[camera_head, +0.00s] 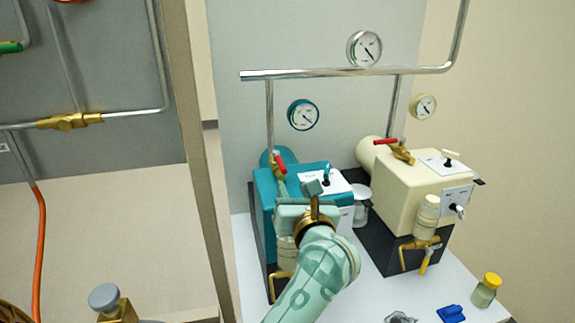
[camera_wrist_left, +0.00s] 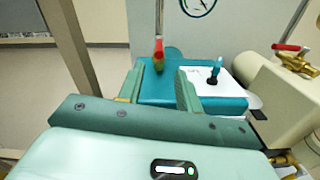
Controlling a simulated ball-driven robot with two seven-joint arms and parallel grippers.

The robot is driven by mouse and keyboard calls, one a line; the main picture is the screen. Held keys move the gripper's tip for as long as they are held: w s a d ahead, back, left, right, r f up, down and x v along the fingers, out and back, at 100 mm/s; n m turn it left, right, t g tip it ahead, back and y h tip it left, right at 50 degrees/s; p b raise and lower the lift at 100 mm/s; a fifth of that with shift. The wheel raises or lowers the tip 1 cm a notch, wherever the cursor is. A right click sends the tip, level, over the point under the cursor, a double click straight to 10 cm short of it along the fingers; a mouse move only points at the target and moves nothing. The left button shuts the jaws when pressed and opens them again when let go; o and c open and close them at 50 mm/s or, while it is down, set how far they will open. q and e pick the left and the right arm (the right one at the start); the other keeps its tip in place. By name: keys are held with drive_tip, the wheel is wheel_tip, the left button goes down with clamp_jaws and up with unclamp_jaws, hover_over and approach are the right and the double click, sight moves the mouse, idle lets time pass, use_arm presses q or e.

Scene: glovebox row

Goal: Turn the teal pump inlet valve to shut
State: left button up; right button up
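The teal pump (camera_head: 262,205) stands on the white bench, partly hidden behind my left gripper and arm. Its inlet valve has a red lever handle (camera_head: 281,163) on a brass body at the foot of a vertical pipe. In the left wrist view the red handle (camera_wrist_left: 159,48) stands roughly upright, beyond the fingertips and in line with the gap between them. My left gripper (camera_head: 298,190) is over the teal pump's top, its fingers apart with nothing seen between them. The wrist view shows the open fingers (camera_wrist_left: 160,75). Contact with the handle cannot be made out. My right gripper is out of view.
A cream pump (camera_head: 410,197) with its own red-handled valve (camera_head: 386,141) stands to the right. A teal gauge (camera_head: 303,115) hangs behind. A steel pipe (camera_head: 330,72) crosses above. A post (camera_head: 195,150) stands left.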

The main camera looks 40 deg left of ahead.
sight(281, 161)
use_arm(q)
drive_tip(key=b+x, duration=0.2)
drive_tip(key=x, duration=0.9)
drive_tip(key=shift+s+f+b, duration=0.1)
drive_tip(key=shift+f+b, duration=0.05)
drive_tip(key=shift+b, duration=0.25)
drive_tip(key=shift+a, duration=0.3)
clamp_jaws()
